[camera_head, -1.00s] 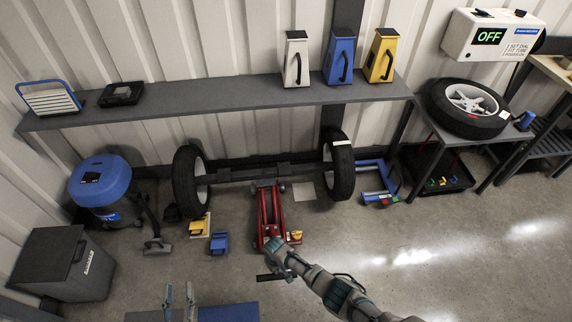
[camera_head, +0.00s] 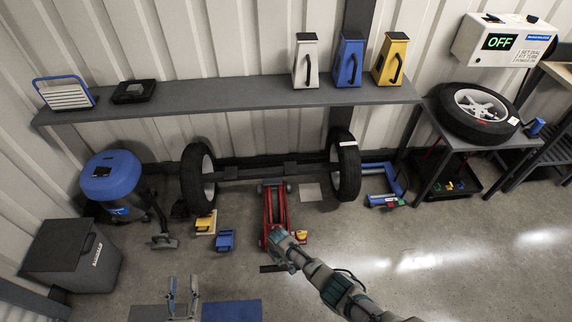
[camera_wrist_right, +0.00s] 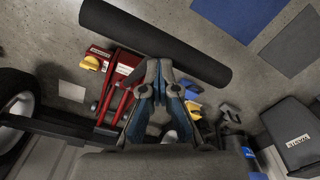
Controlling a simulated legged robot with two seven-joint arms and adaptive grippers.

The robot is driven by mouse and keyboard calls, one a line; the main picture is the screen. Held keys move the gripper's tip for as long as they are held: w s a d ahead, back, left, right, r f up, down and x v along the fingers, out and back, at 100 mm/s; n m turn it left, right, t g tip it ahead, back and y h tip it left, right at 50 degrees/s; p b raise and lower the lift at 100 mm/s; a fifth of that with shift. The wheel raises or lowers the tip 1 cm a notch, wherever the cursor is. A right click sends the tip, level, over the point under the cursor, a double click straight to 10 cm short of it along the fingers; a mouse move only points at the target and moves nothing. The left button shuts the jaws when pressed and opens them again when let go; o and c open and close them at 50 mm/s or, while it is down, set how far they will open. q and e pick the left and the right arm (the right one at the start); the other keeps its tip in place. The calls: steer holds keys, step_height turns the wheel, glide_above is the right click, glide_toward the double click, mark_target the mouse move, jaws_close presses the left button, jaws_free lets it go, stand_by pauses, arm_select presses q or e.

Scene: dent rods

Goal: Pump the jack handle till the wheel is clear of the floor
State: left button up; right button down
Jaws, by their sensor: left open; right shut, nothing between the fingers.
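The red jack (camera_head: 268,212) stands on the floor under the axle (camera_head: 258,172), between the left wheel (camera_head: 193,178) and the right wheel (camera_head: 346,178). Whether either wheel touches the floor is hard to tell. The jack's black handle shows as a short bar (camera_head: 272,268) below my right gripper. In the right wrist view the handle (camera_wrist_right: 120,27) is a thick black cylinder lying across, just beyond the fingertips. My right gripper (camera_head: 275,237) is shut and empty, over the jack's near end; its blue fingers (camera_wrist_right: 158,68) also show there. My left gripper (camera_head: 182,288) is open and empty, low at left.
Yellow (camera_head: 205,224) and blue (camera_head: 225,240) blocks sit left of the jack. A blue frame (camera_head: 384,184) lies right of the right wheel. A blue vacuum (camera_head: 112,178) and grey bin (camera_head: 70,255) stand at left.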

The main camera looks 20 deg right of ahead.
mark_target(281, 269)
steer(key=f, duration=0.1)
steer(key=s+f, duration=0.2)
steer(key=shift+s+a+f, duration=0.2)
steer(key=shift+s+f, duration=0.05)
steer(key=shift+f, duration=0.05)
arm_select(q)
step_height(281, 269, down, 7)
steer(key=b, duration=0.4)
steer(key=shift+w+f+g+b, duration=0.15)
steer(key=shift+w+g+b, duration=0.05)
steer(key=shift+g+b, duration=0.2)
arm_select(e)
steer(key=s+a+f, duration=0.1)
steer(key=s+f, duration=0.4)
steer(key=f, duration=0.5)
steer(key=shift+w+r, duration=0.1)
steer(key=shift+r, duration=0.1)
